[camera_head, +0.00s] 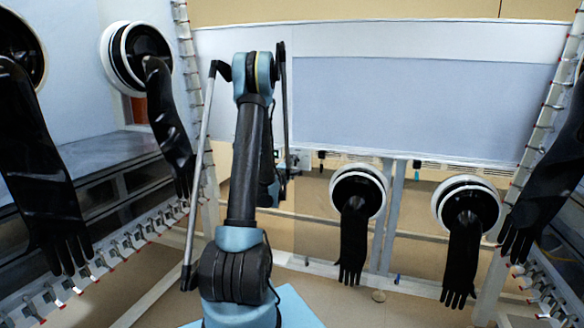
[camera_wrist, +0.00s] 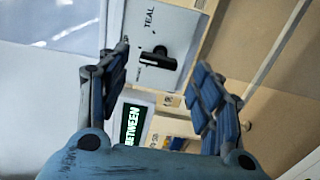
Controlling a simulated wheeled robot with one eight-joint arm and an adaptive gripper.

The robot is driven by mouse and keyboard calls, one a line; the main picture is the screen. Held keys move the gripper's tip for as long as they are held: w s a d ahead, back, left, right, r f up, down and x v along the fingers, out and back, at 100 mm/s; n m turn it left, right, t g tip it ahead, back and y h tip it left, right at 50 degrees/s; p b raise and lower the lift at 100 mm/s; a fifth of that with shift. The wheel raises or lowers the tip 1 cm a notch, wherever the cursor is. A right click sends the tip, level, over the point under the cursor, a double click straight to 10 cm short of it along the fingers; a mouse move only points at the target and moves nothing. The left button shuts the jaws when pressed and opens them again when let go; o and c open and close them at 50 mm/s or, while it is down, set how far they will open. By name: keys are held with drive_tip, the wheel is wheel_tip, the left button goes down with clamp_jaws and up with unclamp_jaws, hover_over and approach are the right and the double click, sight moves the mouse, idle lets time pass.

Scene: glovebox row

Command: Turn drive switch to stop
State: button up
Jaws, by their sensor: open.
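In the wrist view a black drive switch knob (camera_wrist: 158,57) sits on a white panel (camera_wrist: 178,24) marked TEAL. Small marks beside the knob are too small to read. Below it a dark display (camera_wrist: 133,125) reads BETWEEN in light letters; the writing runs sideways in this view. My gripper (camera_wrist: 162,66) is open, with one blue padded finger on each side of the view. The knob shows between the fingertips, apart from both. How far off it is I cannot tell. In the head view my arm hides the gripper and the switch.
Black gloves hang from round ports: one (camera_head: 170,125) at left, others (camera_head: 353,240) (camera_head: 462,260) at right of my arm. A large pale board (camera_head: 430,110) spans the back. Railings (camera_head: 195,100) stand close left of my arm. Tan floor (camera_head: 340,300) is open at the front.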

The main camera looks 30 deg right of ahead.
drive_tip(key=shift+v, duration=2.35)
